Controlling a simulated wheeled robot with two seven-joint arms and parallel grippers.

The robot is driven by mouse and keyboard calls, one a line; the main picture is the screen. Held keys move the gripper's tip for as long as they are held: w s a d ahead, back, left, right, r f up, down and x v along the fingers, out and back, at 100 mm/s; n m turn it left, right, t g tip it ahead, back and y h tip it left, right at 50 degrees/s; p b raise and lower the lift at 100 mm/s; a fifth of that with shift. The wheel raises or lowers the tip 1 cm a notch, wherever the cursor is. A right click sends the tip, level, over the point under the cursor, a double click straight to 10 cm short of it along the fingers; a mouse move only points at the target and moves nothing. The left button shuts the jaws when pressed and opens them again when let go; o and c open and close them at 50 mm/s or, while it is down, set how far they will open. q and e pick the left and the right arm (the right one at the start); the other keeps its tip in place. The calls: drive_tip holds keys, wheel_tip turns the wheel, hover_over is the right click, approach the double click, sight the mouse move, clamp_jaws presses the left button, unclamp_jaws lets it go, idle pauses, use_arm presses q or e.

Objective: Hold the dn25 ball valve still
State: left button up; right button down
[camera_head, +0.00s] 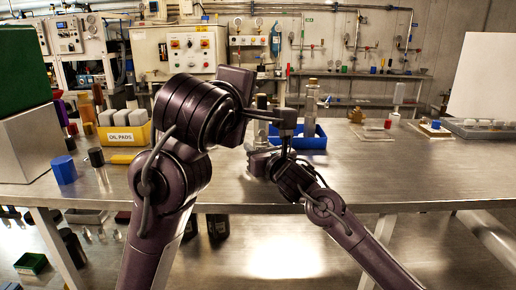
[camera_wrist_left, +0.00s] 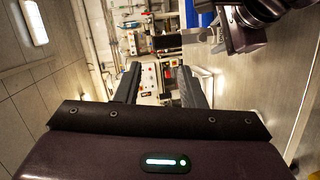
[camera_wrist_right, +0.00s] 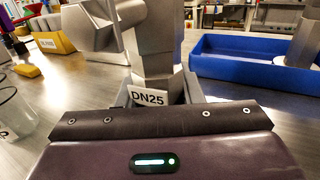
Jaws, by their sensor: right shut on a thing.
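The DN25 ball valve (camera_wrist_right: 155,50) is a grey metal body with a white "DN25" label, standing upright in the right wrist view. A faceted grey part juts out at its upper left. My right gripper (camera_wrist_right: 160,92) is shut on the lower part of the valve, one finger on each side. My left gripper (camera_wrist_left: 160,75) is open and empty, pointing toward the back wall panels. In the head view my left arm hides its fingers.
A blue tray (camera_head: 313,141) with a metal fitting stands just behind the right gripper. A yellow oil pads bin (camera_head: 124,135) and a blue block (camera_head: 64,170) are at the left. A clear cup (camera_wrist_right: 14,112) stands left of the valve. The bench's right front (camera_head: 400,180) is clear.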

idle(0.3)
use_arm(q)
drive_tip(key=shift+c, duration=1.1)
drive_tip(key=shift+w+a+r, duration=0.2)
drive_tip(key=shift+w+a, duration=0.1)
drive_tip(key=shift+c, duration=1.4)
drive_tip(key=w+a, duration=0.1)
drive_tip(key=w+a+r+t, duration=0.2)
drive_tip(key=a, duration=0.1)
drive_tip(key=shift+r+h, duration=0.1)
drive_tip(key=shift+h, duration=0.3)
clamp_jaws()
drive_tip(key=s+a+f+m+g+h, duration=0.1)
drive_tip(key=a+f+m+g+h, duration=0.2)
drive_tip(key=a+f+h, duration=0.2)
drive_tip(key=shift+s+a+m+g+h, duration=0.3)
drive_tip(key=shift+a+m+g+h, duration=0.1)
drive_tip(key=shift+a+h, duration=0.85)
